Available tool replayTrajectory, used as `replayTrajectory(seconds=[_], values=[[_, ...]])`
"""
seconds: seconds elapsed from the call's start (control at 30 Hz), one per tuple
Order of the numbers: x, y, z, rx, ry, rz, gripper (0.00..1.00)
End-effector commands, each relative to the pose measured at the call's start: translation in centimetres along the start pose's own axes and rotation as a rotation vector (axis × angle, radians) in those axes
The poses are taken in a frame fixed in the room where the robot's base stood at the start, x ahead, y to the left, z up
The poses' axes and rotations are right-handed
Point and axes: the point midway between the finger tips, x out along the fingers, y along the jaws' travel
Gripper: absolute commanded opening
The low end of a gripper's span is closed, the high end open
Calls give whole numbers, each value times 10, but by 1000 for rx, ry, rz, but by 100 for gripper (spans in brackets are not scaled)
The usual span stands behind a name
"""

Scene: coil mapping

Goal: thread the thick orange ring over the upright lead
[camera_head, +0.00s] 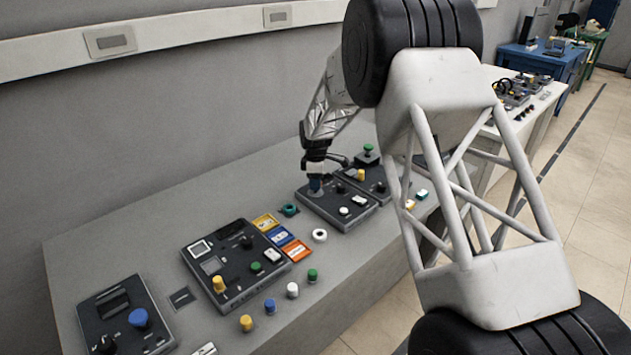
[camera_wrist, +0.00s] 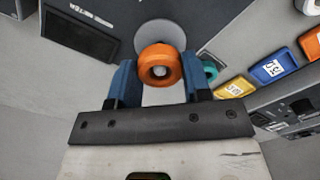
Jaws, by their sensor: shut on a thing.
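The thick orange ring (camera_wrist: 160,65) is between the two blue fingers of my gripper (camera_wrist: 158,80) in the wrist view. My gripper is shut on it, and the ring's hole faces the camera. A light spot shows in the hole; I cannot tell whether it is the tip of the upright lead or the surface behind. A pale grey round disc (camera_wrist: 160,34) lies behind the ring. In the head view my gripper (camera_head: 316,184) is low over the left end of a dark panel, and the ring cannot be made out there. The lead is not clearly seen.
A teal ring (camera_head: 289,210) and a white ring (camera_head: 319,235) lie on the bench near my gripper. Yellow, blue and orange labelled trays (camera_head: 281,237) sit beside a dark control panel (camera_head: 232,285). Several coloured knobs stand along the front. Bare bench (camera_head: 130,235) lies at the back left.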

Motion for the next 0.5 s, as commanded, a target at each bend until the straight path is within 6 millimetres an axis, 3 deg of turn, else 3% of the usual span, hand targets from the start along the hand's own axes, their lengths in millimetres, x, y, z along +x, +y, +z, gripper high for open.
replayTrajectory(seconds=[0.5], values=[[4, 0, 0, 0, 0, 0, 20]])
